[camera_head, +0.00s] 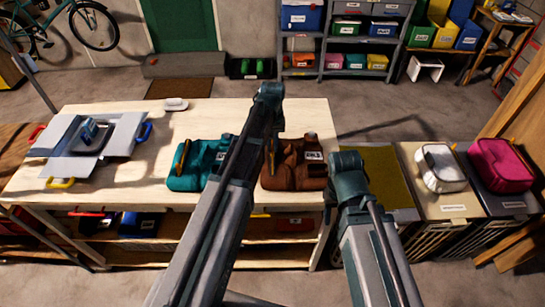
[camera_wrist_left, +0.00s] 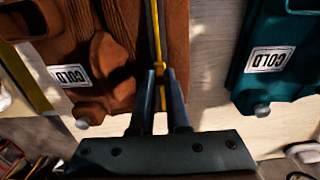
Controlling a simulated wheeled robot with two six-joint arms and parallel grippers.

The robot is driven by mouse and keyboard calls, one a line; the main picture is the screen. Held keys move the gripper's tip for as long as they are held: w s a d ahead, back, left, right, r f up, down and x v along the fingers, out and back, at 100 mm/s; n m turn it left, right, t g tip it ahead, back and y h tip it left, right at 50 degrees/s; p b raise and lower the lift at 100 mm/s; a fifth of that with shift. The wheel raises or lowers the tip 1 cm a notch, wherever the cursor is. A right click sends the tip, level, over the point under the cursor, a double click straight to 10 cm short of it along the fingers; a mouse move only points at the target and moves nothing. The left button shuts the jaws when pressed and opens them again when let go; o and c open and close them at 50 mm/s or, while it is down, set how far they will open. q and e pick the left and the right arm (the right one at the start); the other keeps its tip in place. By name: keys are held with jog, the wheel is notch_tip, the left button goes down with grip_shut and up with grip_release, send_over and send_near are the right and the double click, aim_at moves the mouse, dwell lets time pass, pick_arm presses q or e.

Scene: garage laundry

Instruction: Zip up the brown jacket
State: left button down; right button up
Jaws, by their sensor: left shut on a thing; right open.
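The brown jacket (camera_head: 298,165) lies on the pale wooden table, with a white COLD label on it; it also fills the upper left of the left wrist view (camera_wrist_left: 110,30). A yellow zip strip (camera_wrist_left: 157,35) runs along its edge facing the teal garment. My left gripper (camera_wrist_left: 160,78) is shut on a small yellow zip pull (camera_wrist_left: 159,70) on that strip. In the head view my left arm covers part of the jacket's left edge. My right arm bends at the jacket's right; its gripper is not visible.
A teal garment (camera_head: 200,168) with its own yellow strip lies left of the brown jacket. A grey folding board (camera_head: 92,142) with colored handles is at the table's left. Bins with a white bag (camera_head: 440,165) and a pink bag (camera_head: 500,165) stand right. The table (camera_head: 225,117) is clear behind the garments.

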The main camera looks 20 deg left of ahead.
pick_arm(q)
jog(key=w, duration=0.2)
jog(key=w+a, duration=0.1)
jog(key=w, duration=0.2)
jog(key=w+a, duration=0.1)
jog(key=w, duration=0.1)
jog(key=shift+w, duration=0.15)
jog(key=c, duration=0.9)
grip_release()
jog(key=shift+r, duration=0.1)
notch_tip(320, 180, up, 14)
jog(key=p, duration=1.3)
jog(key=shift+f+p, duration=0.2)
jog(key=shift+p, duration=0.2)
